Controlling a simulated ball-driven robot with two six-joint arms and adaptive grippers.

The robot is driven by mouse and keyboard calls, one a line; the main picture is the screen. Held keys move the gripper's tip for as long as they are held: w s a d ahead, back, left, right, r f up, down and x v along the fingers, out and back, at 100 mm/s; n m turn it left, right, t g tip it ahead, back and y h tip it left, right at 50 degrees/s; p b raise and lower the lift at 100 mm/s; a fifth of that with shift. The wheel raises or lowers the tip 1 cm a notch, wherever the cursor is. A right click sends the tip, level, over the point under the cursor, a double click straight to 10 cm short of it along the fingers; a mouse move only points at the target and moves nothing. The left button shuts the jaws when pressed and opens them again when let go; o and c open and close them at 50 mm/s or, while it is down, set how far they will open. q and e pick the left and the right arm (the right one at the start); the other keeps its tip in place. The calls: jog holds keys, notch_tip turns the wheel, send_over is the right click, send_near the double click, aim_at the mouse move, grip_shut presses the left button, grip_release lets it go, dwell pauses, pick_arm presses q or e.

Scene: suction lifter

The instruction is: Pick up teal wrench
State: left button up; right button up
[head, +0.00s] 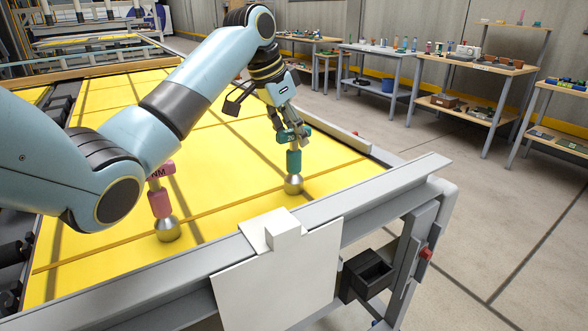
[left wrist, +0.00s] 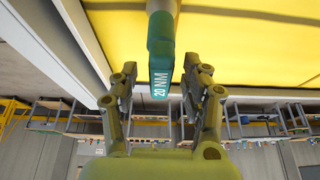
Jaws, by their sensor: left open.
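The teal wrench (head: 294,162) stands upright on the yellow surface near its right side, on a round metal base, with a teal head on top. My left gripper (head: 291,137) is at that head from above. In the left wrist view the teal head, marked 20 NM (left wrist: 161,62), lies between the two open fingers of the gripper (left wrist: 160,75), with gaps on both sides. A pink wrench (head: 160,200), partly behind my left arm, stands to the left on a similar base. My right gripper is not in view.
The yellow table (head: 110,260) has a grey frame rail (head: 370,205) along its front. A white panel (head: 280,275) and a black bin (head: 368,275) hang on the front. Workbenches (head: 470,65) with tools stand beyond open floor on the right.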

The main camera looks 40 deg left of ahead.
pick_arm(q)
jog(key=shift+w+f, duration=0.2)
jog(key=shift+f, duration=0.25)
jog(key=shift+c, duration=0.4)
grip_shut()
jog(key=shift+r, duration=0.1)
